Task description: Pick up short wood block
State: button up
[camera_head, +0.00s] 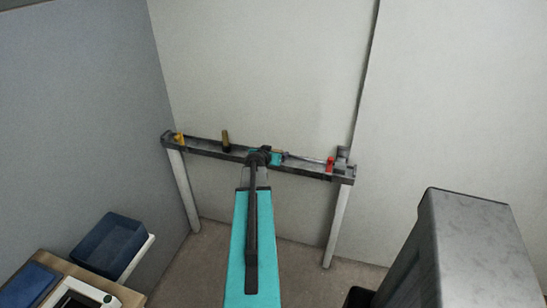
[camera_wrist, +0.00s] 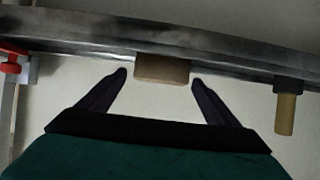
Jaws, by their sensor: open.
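A short tan wood block (camera_wrist: 163,69) sits at the edge of a dark metal rail shelf in the wrist view, upper middle. My gripper (camera_wrist: 159,78) is open, its two dark fingers on either side of the block with a gap on each side. In the head view my gripper (camera_head: 262,157) is at the middle of the shelf. The arm and gripper largely hide the block there.
The narrow shelf (camera_head: 211,150) stands on two pale legs before the wall. It carries a yellow item (camera_head: 179,139), a brown-handled tool (camera_head: 226,141) and a red item (camera_head: 330,164). A blue bin (camera_head: 111,245) is at lower left. A grey cabinet (camera_head: 480,245) stands at right.

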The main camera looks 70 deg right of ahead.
jog(key=c, duration=1.2)
jog(key=shift+r, duration=0.2)
jog(key=shift+r+b, duration=0.45)
jog(key=shift+r, duration=0.75)
jog(key=s+a+p, duration=0.1)
jog(key=s+a, duration=0.1)
jog(key=a, duration=0.1)
jog(key=s+a+r+p, duration=0.1)
jog(key=s+a, duration=0.1)
jog(key=s+a+r+p, duration=0.1)
jog(key=s+a+p, duration=0.1)
jog(key=s+a, duration=0.1)
jog(key=shift+a+r, duration=0.1)
jog(key=shift+a, duration=0.2)
jog(key=shift+s+p, duration=0.15)
jog(key=shift+p, duration=0.3)
jog(key=s+a+p, duration=0.1)
jog(key=a+p, duration=0.1)
jog(key=p, duration=0.3)
jog(key=s+a+p, duration=0.1)
jog(key=p, duration=0.5)
jog(key=shift+s+a+r, duration=0.1)
jog(key=shift+s+a, duration=0.2)
jog(key=shift+a, duration=0.05)
